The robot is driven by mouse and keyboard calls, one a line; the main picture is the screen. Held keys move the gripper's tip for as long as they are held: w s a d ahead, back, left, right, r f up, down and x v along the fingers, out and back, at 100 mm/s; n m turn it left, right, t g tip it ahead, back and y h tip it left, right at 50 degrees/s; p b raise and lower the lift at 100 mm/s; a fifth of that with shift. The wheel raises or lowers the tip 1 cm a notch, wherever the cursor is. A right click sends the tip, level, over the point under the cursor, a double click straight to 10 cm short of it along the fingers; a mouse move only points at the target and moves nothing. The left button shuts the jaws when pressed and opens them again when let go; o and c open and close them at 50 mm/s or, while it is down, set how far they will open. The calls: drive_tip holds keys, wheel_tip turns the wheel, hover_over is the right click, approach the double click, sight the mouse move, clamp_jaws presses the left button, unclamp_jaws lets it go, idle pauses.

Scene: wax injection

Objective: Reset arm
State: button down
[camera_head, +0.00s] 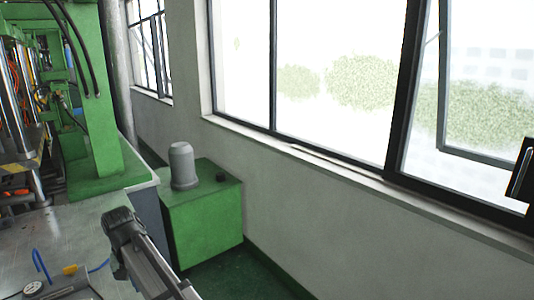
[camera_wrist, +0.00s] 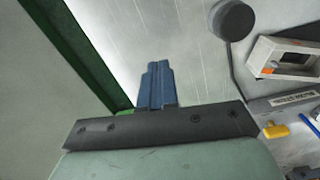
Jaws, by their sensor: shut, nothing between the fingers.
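My gripper (camera_wrist: 155,68) shows in the wrist view with its two blue fingers together and nothing between them. It is over or near a brushed metal surface (camera_wrist: 185,45); the gap cannot be judged. In the head view I cannot make out the fingers. A small dark part with a light bar (camera_head: 522,175) is cut off at the right edge, and I cannot tell what it is.
A green machine frame (camera_head: 95,100) stands at the left. A green box (camera_head: 205,225) with a grey motor (camera_head: 183,165) stands by the windowed wall. Metal table (camera_head: 75,235) carries a gauge (camera_head: 32,288) and yellow handle (camera_head: 70,270). Dark round knob (camera_wrist: 232,20) is near the fingers.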

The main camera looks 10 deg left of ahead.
drive_tip(key=shift+m, duration=0.8)
drive_tip(key=w+d+f, duration=0.1)
drive_tip(key=w+d, duration=0.1)
drive_tip(key=w+d+f, duration=0.1)
drive_tip(key=w+d, duration=0.3)
drive_tip(key=shift+d+f, duration=0.3)
drive_tip(key=shift+f, duration=0.1)
drive_tip(key=d+f+m+g+h, duration=0.1)
drive_tip(key=d+f+m+g, duration=0.2)
drive_tip(key=d+f, duration=2.6)
drive_tip(key=s+d+f+m+g, duration=0.1)
drive_tip(key=s+d+f+g, duration=0.1)
drive_tip(key=s+d+f, duration=1.15)
drive_tip(key=s+d+f+g, duration=0.1)
drive_tip(key=s+d+f, duration=0.2)
drive_tip(key=s, duration=0.6)
drive_tip(key=s+d+f+m+g+y, duration=0.1)
drive_tip(key=s+d+f, duration=0.2)
drive_tip(key=s+d, duration=0.3)
drive_tip(key=s, duration=0.3)
drive_tip(key=shift+s+d+m, duration=0.3)
drive_tip(key=shift+d, duration=0.1)
